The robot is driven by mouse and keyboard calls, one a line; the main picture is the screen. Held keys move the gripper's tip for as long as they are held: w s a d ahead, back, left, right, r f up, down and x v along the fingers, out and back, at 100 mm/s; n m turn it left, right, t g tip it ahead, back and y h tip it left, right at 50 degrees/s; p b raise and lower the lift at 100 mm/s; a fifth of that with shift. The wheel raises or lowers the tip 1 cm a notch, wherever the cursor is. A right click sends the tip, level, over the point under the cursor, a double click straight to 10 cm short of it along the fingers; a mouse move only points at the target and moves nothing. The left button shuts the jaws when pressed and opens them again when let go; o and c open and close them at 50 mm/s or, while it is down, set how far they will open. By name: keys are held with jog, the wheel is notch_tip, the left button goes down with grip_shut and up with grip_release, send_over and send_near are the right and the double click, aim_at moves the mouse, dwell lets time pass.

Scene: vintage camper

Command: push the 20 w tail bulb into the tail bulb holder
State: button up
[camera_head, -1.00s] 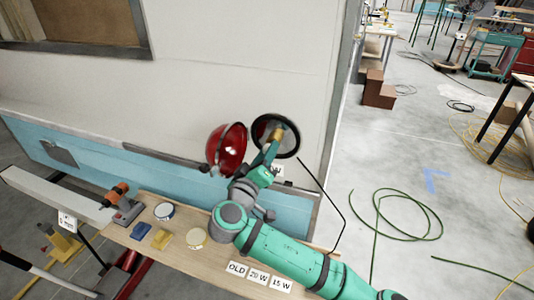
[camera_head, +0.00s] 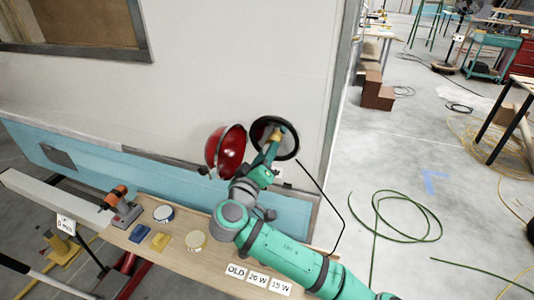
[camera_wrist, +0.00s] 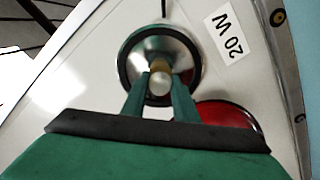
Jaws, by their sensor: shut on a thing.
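My gripper (camera_head: 274,142) reaches into the round tail lamp housing (camera_head: 296,143) on the camper wall. In the wrist view, my gripper (camera_wrist: 160,82) is shut on the small pale tail bulb (camera_wrist: 160,79). The bulb lies between the fingertips, in line with the middle of the shiny bowl (camera_wrist: 186,58). A brass-coloured part (camera_wrist: 158,64) shows just behind the bulb. I cannot tell whether it is the bulb's base or the holder, nor how deep the bulb sits. A 20 W label (camera_wrist: 229,33) is on the wall beside the housing.
The red lens (camera_head: 226,151) is beside the housing, close to my wrist. Below is a wooden bench (camera_head: 215,258) with OLD, 20 W and 15 W labels (camera_head: 258,278), a drill (camera_head: 122,207), round tins (camera_head: 196,240) and sponge-like blocks (camera_head: 160,241). The floor at right has loose cables.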

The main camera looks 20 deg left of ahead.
jog(key=o, duration=1.1)
